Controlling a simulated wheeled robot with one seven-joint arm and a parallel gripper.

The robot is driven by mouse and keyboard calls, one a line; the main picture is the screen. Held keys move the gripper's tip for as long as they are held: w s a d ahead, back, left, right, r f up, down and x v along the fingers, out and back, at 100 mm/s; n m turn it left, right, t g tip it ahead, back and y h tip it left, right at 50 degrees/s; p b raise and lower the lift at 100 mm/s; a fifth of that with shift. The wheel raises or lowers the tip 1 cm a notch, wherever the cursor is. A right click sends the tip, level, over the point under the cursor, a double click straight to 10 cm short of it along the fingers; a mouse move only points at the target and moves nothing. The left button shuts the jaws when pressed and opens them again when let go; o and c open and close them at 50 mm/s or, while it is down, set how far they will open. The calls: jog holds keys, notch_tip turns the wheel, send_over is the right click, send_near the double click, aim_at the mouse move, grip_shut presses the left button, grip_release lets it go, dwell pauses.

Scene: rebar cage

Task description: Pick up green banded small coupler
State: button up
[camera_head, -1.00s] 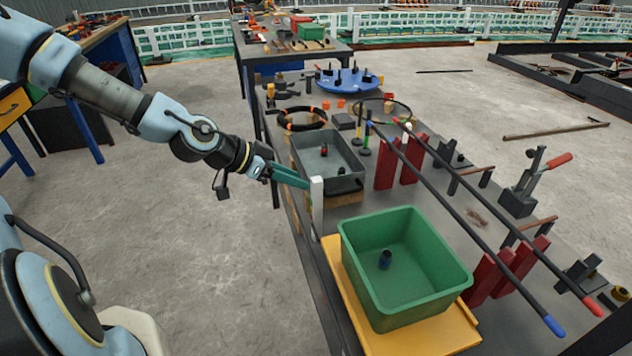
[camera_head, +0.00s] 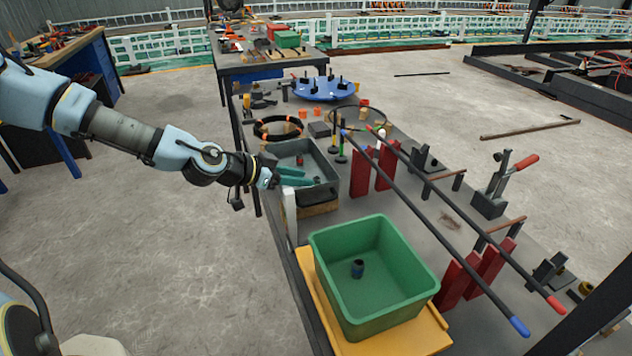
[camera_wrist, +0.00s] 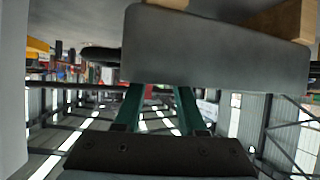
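The grey bin (camera_head: 328,160) stands on the table with wooden blocks under it. My gripper (camera_head: 303,177) reaches over its near left wall, with two teal fingers spread apart and the tips inside the bin. In the wrist view the fingers (camera_wrist: 158,100) run apart from each other and pass behind the bin's grey wall (camera_wrist: 215,50), which hides their tips. A small dark coupler with a red mark (camera_head: 299,158) stands in the bin beyond the fingers. A dark shape, probably the green banded small coupler (camera_head: 317,180), is by the fingertips; its band is not clear.
A white post (camera_head: 290,215) stands just in front of the grey bin. Red stands (camera_head: 385,168) carry long bars (camera_head: 440,235) to the right.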

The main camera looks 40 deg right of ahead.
jog(key=shift+p+x, duration=0.5)
jog(key=shift+x, duration=1.5)
grip_shut()
